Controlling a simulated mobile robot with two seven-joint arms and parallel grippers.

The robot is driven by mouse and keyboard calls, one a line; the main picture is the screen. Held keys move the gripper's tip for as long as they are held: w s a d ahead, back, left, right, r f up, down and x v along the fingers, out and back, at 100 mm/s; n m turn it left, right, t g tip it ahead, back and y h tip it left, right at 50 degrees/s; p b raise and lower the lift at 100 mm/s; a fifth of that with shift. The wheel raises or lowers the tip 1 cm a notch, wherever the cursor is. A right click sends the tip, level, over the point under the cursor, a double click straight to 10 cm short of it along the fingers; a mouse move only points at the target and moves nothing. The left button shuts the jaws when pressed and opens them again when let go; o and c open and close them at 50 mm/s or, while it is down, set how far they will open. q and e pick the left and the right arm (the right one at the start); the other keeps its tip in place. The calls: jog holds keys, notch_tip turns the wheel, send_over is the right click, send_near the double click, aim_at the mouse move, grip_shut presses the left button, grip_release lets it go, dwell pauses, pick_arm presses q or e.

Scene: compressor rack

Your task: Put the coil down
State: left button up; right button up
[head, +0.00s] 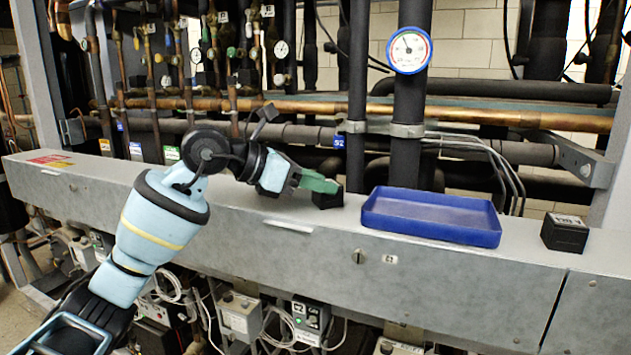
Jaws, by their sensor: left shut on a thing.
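My left gripper (318,184) comes in from the left over the grey ledge, its green fingers shut on a small black block, the coil (328,199). The fingers cover the coil's upper part. The coil is over the ledge top, just left of the blue tray (431,235) and apart from it. I cannot tell whether its underside touches the ledge. My right gripper is not in view.
A second black block (564,235) with a white label sits on the ledge (330,240) right of the tray. The tray looks empty. Dark vertical pipes and a round gauge (409,50) stand behind the ledge. Ledge space lies between tray and second block.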

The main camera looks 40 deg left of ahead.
pick_arm(q)
jog(key=shift+f, duration=0.15)
jog(key=o, duration=1.1)
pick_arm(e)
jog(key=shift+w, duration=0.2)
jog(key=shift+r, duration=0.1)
pick_arm(q)
jog(key=shift+s+a+r, duration=0.1)
jog(key=shift+r, duration=0.15)
jog(key=b+v, duration=0.2)
jog(key=v, duration=0.9)
jog(key=shift+s+a+r, duration=0.1)
jog(key=shift+s+a, duration=0.05)
jog(key=shift+s, duration=0.15)
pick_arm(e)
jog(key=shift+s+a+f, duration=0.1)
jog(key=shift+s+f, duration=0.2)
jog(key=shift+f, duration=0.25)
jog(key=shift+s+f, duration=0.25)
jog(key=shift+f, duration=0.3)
